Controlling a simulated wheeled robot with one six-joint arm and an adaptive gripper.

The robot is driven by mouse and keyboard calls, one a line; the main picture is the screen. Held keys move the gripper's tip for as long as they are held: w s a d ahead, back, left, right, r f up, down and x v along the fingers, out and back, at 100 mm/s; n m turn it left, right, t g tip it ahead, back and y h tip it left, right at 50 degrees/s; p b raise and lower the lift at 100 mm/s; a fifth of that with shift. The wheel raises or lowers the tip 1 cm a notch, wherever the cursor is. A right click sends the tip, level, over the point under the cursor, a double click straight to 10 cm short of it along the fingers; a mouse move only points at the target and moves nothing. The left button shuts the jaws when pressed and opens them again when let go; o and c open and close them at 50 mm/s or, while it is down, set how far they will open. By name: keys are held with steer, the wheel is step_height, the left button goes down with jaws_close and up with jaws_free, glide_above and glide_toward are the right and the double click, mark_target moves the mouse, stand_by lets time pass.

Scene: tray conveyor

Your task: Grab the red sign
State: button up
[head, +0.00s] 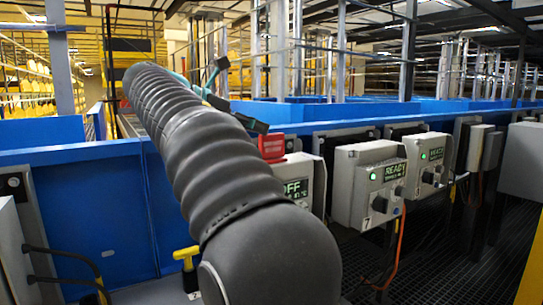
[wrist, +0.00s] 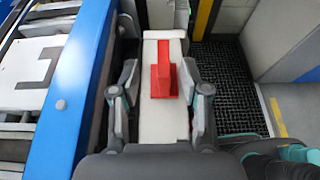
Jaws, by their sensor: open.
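The red sign (wrist: 163,78) stands on top of a pale grey box (wrist: 163,125) in the wrist view. It shows a flat strip and a raised block nearer me. My gripper (wrist: 159,82) is open, with one finger on each side of the box top and the sign between them. Gaps show between the fingers and the sign. In the head view, the red sign (head: 271,147) shows just right of my arm, above a control box (head: 303,183) whose display reads "OFF". My arm hides part of this area, and my gripper is only partly visible there.
A blue conveyor rail (wrist: 75,85) runs along the left in the wrist view. More control boxes reading "READY" (head: 369,184) line the blue wall to the right. A yellow-handled part (head: 187,256) is below my arm. Dark grating (wrist: 227,85) lies right of the box.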

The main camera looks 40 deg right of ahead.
mark_target(272, 136)
steer(key=shift+s+f+b+x, duration=0.1)
steer(key=shift+b+x, duration=0.25)
steer(key=shift+x, duration=1)
steer(key=shift+s+f+b+x, duration=0.15)
steer(key=shift+b+x, duration=0.15)
steer(key=shift+x, duration=1.1)
steer(key=shift+a, duration=0.15)
jaws_close()
